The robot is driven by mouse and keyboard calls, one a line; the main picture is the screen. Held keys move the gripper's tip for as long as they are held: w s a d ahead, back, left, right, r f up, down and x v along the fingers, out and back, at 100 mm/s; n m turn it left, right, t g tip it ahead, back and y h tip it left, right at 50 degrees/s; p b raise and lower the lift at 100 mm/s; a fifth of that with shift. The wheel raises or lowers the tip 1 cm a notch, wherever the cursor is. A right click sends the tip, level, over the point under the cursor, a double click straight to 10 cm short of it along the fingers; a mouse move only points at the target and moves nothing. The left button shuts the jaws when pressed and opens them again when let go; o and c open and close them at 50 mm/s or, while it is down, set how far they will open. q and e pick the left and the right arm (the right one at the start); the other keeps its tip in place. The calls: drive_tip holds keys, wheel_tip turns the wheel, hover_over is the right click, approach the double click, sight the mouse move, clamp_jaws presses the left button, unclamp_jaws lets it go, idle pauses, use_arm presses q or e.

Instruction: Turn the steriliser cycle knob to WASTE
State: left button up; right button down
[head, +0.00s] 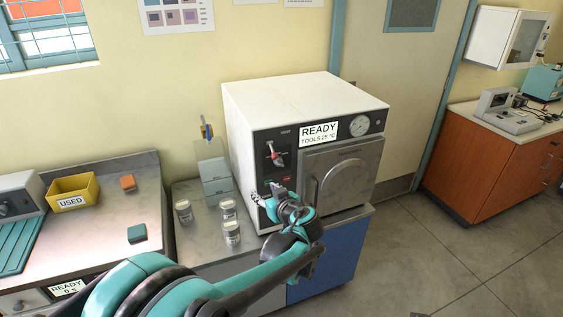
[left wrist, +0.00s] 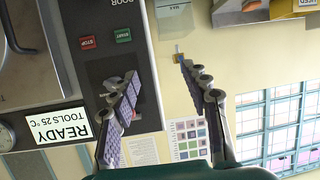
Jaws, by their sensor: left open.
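The steriliser (head: 290,100) is a white box with a dark front panel on a bench. Its cycle knob (head: 275,155) has a red-tipped pointer and sits on the upper left of the front, left of the READY TOOLS 25 °C display (head: 319,132). My left gripper (head: 268,194) is open and empty, in front of the lower left of the panel, below the knob in the picture. In the left wrist view, turned upside down, the open fingers (left wrist: 160,72) straddle the panel's edge. One finger covers much of the knob's plate (left wrist: 152,118). The knob's setting is unreadable. My right gripper is not in view.
The steriliser's door (head: 340,180) is closed, with a curved handle. Red STOP (left wrist: 87,42) and green START (left wrist: 122,35) buttons are on the panel. Several small jars (head: 228,208) stand on the bench left of the steriliser. A yellow USED bin (head: 74,190) is further left.

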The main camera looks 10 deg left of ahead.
sight(281, 165)
use_arm(q)
drive_tip(key=w+d+n+t+y+p, duration=0.1)
drive_tip(key=w+d+n+t+y, duration=0.15)
drive_tip(key=w+d, duration=0.5)
drive_tip(key=shift+t+h, duration=0.35)
drive_tip(key=shift+t, duration=0.1)
drive_tip(key=x, duration=0.2)
drive_tip(key=b+x, duration=0.1)
drive_tip(key=x, duration=0.5)
drive_tip(key=shift+s+a+r, duration=0.1)
drive_tip(key=shift+a+r, duration=0.15)
drive_tip(key=shift+a, duration=0.15)
clamp_jaws()
